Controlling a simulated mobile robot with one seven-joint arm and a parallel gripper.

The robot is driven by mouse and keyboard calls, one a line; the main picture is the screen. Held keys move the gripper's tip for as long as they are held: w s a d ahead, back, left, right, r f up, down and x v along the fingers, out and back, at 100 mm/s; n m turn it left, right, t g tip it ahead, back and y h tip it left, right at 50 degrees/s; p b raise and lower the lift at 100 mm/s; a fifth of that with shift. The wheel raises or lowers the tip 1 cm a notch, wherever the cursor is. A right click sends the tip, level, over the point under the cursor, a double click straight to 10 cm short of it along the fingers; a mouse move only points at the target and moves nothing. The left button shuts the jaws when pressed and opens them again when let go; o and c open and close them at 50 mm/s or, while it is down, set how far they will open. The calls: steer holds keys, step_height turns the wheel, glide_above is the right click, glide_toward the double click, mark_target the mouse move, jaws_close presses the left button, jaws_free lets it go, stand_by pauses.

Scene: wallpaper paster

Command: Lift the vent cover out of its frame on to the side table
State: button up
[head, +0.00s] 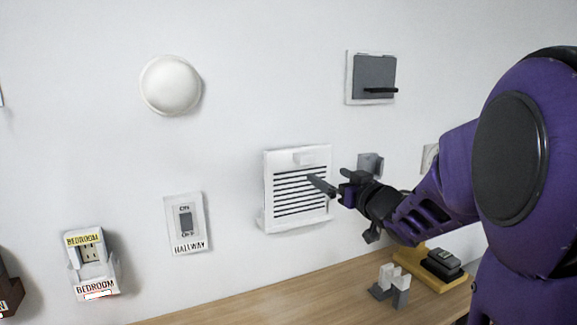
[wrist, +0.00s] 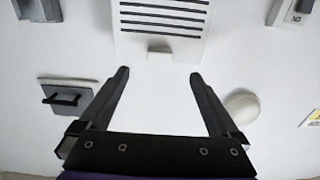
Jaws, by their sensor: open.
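The white vent cover (head: 283,180) with dark horizontal slats sits upright in its frame (head: 265,221) on the wall. A small white tab (head: 304,157) projects near its top. In the wrist view, the cover (wrist: 128,40) is at the top, and its tab (wrist: 159,54) lies just beyond the space between my fingertips. My gripper (head: 330,180) is in front of the cover's right side; in the wrist view (wrist: 159,75) its two fingers are spread and empty. The side table (head: 240,305) is a wooden surface below, along the wall.
The table's left part is clear.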

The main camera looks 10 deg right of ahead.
mark_target(309, 163)
steer(key=x, duration=1.1)
steer(key=shift+w+a, duration=0.15)
steer(key=shift+w, duration=0.2)
jaws_close()
steer(key=shift+r+p, duration=2.3)
steer(key=shift+r, duration=0.8)
steer(key=shift+r, duration=1.9)
